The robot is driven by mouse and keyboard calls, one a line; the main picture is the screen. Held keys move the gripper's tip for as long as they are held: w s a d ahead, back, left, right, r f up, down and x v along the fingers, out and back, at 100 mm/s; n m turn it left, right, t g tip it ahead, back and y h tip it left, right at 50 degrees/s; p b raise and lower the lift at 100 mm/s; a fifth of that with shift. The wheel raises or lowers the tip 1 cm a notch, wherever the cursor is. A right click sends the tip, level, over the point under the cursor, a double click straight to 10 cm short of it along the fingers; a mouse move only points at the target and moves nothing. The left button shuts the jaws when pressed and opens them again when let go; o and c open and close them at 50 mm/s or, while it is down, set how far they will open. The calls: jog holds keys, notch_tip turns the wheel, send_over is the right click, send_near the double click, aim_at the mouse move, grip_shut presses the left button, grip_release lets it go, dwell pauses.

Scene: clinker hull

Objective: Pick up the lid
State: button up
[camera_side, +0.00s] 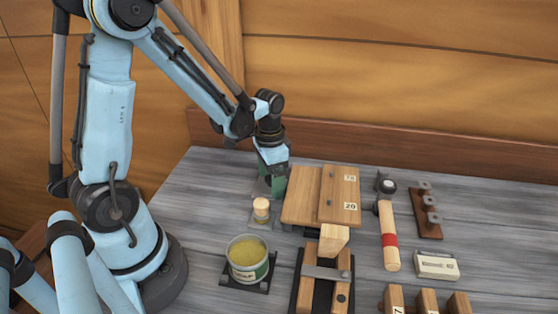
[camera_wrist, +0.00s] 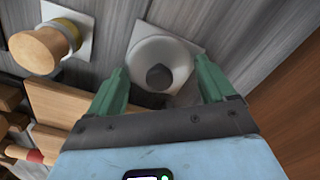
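A round pale grey piece with a dark knob-like centre, which looks like the lid (camera_wrist: 178,55), rests on a light square pad (camera_wrist: 196,47) in the wrist view. My gripper (camera_wrist: 159,70) is open, with its green fingers apart on either side of the lid. I cannot tell whether the fingers touch it. In the side view, my gripper (camera_side: 271,181) is low at the back left of the table. It hides the lid there.
A small wooden-topped jar (camera_side: 261,210) stands close in front of my gripper. An open green tin (camera_side: 248,262) with yellow contents is nearer the front. Wooden boards (camera_side: 305,205) lie right of my gripper; a mallet (camera_side: 388,228) lies farther right. The table's left back corner is clear.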

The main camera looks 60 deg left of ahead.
jog(key=c, duration=0.6)
jog(key=shift+r, duration=0.15)
jog(key=shift+r, duration=0.6)
jog(key=r, duration=0.3)
jog(key=shift+s+d, duration=0.15)
jog(key=shift+d, duration=0.25)
jog(key=s+d+r, duration=0.3)
jog(key=d+r, duration=0.3)
jog(key=d, duration=0.4)
jog(key=s+d+r+m, duration=0.2)
jog(key=s+d+m, duration=0.4)
jog(key=s+m, duration=0.5)
jog(key=shift+s+a+f, duration=0.1)
jog(key=shift+s+f, duration=0.1)
jog(key=shift+f, duration=0.85)
jog(key=shift+s+f, duration=0.2)
jog(key=shift+f, duration=0.9)
jog(key=shift+s+a+f, duration=0.1)
jog(key=shift+s+f, duration=0.1)
jog(key=shift+f, duration=0.85)
